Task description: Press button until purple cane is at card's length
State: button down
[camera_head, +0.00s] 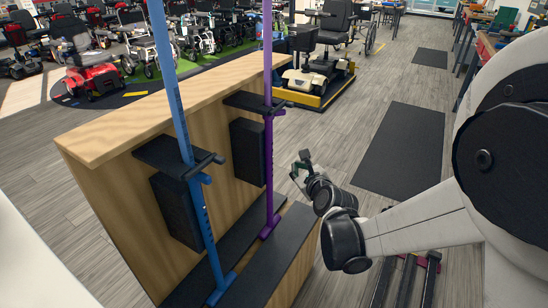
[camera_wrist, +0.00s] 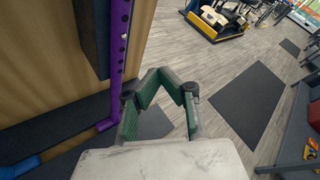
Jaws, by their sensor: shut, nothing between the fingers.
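The purple cane (camera_head: 269,150) stands upright beside the wooden panel, held in a dark bracket (camera_head: 252,103); its foot rests on a dark strip. In the wrist view its lower shaft (camera_wrist: 117,60), with a row of holes, runs down the left side. My gripper (camera_head: 303,157) is right of the purple cane in the head view, apart from it. In the wrist view its green fingers (camera_wrist: 161,72) are shut with nothing between them. I cannot make out the button or a card with a length in either view.
A blue cane (camera_head: 186,120) stands in a nearer bracket left of the purple one. The wooden panel (camera_head: 130,125) and black boxes (camera_head: 247,152) lie behind the canes. Floor right of the gripper is open, with a dark mat (camera_head: 400,150). Scooters stand at the back.

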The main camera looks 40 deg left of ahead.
jog(key=shift+s+a, duration=0.2)
jog(key=shift+a, duration=1.05)
jog(key=shift+s+a, duration=0.2)
jog(key=shift+a, duration=1)
jog(key=shift+a, duration=0.15)
jog(key=shift+a, duration=0.25)
jog(key=shift+s+a+b, duration=0.15)
jog(key=shift+a+b, duration=0.15)
jog(key=shift+a, duration=0.3)
dwell(0.6)
jog(key=shift+d, duration=0.95)
jog(key=shift+w+d+b, duration=0.2)
jog(key=shift+d, duration=0.65)
jog(key=shift+w+d+b, duration=0.15)
jog(key=shift+d, duration=0.65)
jog(key=shift+w+d+b, duration=0.2)
jog(key=shift+d, duration=0.65)
